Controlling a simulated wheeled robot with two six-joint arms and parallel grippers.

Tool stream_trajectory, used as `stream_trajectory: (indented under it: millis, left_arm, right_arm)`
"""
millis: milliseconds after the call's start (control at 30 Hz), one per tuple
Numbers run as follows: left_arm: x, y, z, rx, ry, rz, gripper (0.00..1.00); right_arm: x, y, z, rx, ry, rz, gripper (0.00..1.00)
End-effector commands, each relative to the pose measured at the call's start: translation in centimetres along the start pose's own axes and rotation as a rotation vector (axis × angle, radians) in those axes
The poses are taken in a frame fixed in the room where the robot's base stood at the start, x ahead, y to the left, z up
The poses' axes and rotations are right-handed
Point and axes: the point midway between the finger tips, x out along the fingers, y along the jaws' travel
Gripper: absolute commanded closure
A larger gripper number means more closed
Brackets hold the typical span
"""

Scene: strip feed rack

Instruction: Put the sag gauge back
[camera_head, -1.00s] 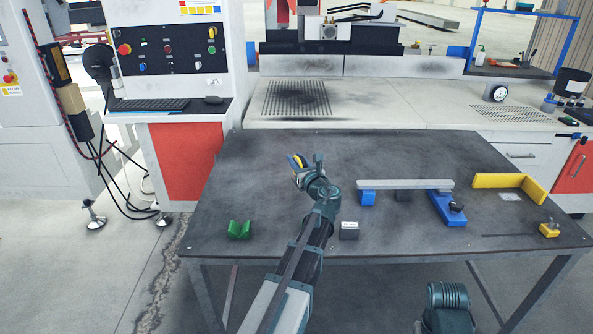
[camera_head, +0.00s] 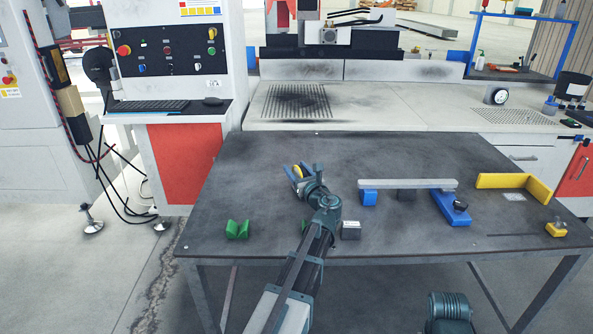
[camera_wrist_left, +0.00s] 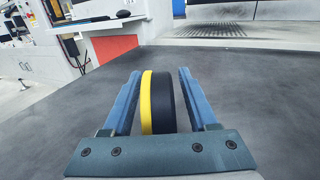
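A thick round disc (camera_wrist_left: 163,102), one side yellow and the other black, stands on edge between the fingers of my left gripper (camera_wrist_left: 160,85); it looks like the sag gauge, though no name shows on it. In the head view my left gripper (camera_head: 296,172) is shut on this disc (camera_head: 298,171) over the left middle of the table, and only a little of it shows. Whether its lower edge touches the table I cannot tell. My right gripper is out of view.
A grey block (camera_head: 350,231) sits right of my forearm. A metal strip (camera_head: 408,184) lies across supports; a yellow fence (camera_head: 515,182) stands at right.

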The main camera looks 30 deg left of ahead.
Motion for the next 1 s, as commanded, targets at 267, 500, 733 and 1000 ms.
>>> stream_trajectory:
  millis: [267, 500, 733, 1000]
  left_arm:
    - [0.0, 0.0, 0.1, 0.000, 0.000, 0.000, 0.40]
    - [-2.9, 0.1, 0.3, 0.000, 0.000, -0.003, 0.40]
    - [-7.7, 0.2, 0.3, 0.000, 0.000, -0.003, 0.40]
    - [-11.3, 0.1, 0.3, 0.000, 0.000, -0.002, 0.40]
  right_arm:
    - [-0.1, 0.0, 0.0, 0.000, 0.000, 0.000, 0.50]
    - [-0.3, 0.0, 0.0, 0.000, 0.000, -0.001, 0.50]
    - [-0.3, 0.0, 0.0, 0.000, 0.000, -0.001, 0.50]
    - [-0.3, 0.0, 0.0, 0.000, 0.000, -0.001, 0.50]
